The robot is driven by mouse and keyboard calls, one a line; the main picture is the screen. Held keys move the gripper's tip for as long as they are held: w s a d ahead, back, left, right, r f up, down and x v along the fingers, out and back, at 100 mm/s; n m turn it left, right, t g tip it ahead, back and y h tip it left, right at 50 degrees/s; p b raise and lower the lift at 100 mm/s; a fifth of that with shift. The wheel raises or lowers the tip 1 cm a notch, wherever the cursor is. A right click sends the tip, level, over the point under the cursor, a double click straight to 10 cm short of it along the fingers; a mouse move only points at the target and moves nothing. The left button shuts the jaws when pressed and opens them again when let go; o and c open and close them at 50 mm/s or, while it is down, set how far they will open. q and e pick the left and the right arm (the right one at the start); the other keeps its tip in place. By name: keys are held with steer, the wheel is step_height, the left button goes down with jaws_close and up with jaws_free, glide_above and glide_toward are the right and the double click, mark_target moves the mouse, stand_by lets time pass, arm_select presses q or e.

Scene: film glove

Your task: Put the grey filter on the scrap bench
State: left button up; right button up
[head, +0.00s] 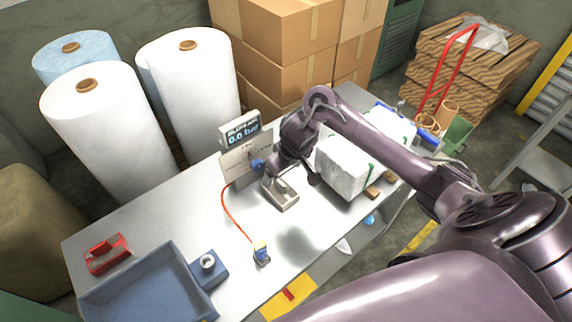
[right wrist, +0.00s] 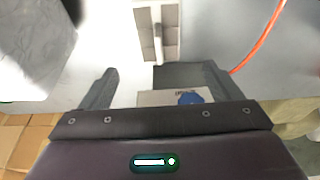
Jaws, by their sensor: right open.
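My right gripper (head: 289,174) is over the middle of the grey bench (head: 150,235), in front of the gauge panel. In the right wrist view its jaws (right wrist: 159,72) are open with nothing held between them. A pale metal fixture with a lever (head: 281,193) stands just below it; it also shows in the right wrist view (right wrist: 158,38). A small grey ring-shaped part (head: 208,261) sits on a blue block at the bench's front left; I cannot tell whether this is the grey filter. I cannot tell which surface is the scrap bench. My left gripper is out of view.
A gauge (head: 240,130) reads 0.0 bar. A blue tray (head: 150,285), a red item (head: 106,253) and a white wrapped block (head: 344,166) stand on the bench. Large rolls and cartons stand behind.

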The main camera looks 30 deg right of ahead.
steer(key=shift+s+d+r, duration=0.15)
steer(key=shift+s+r, duration=0.05)
steer(key=shift+r, duration=0.1)
steer(key=shift+s+r, duration=0.1)
steer(key=shift+s, duration=0.05)
stand_by(0.6)
